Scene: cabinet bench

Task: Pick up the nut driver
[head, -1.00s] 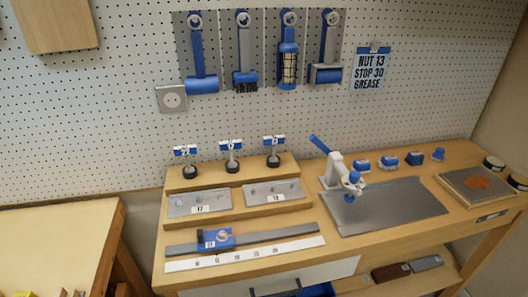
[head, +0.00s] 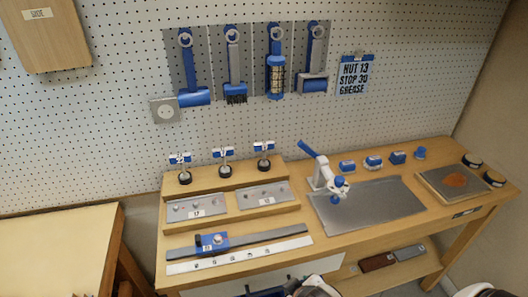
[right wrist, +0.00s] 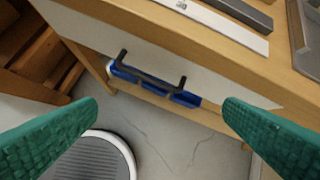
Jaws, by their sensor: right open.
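Three small upright drivers with blue-and-white tags stand in a row on the raised wooden rack: a left one (head: 183,170), a middle one (head: 225,161) and a right one (head: 264,155). Their tag numbers are hard to read. The sign (head: 355,74) on the pegboard reads NUT 13, STOP 30, GREASE. My right gripper (right wrist: 160,102) is open and empty, its green fingers spread below the bench front in the right wrist view. A black drawer handle (right wrist: 150,72) shows beyond and between the fingertips. My left gripper is not in view.
Two metal plates (head: 196,208) lie before the drivers, with a blue stop block (head: 212,243) on a rail nearer the front. A blue-handled clamp (head: 322,172) stands by a grey mat (head: 370,204). Blue bins (right wrist: 185,98) sit below the drawer front.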

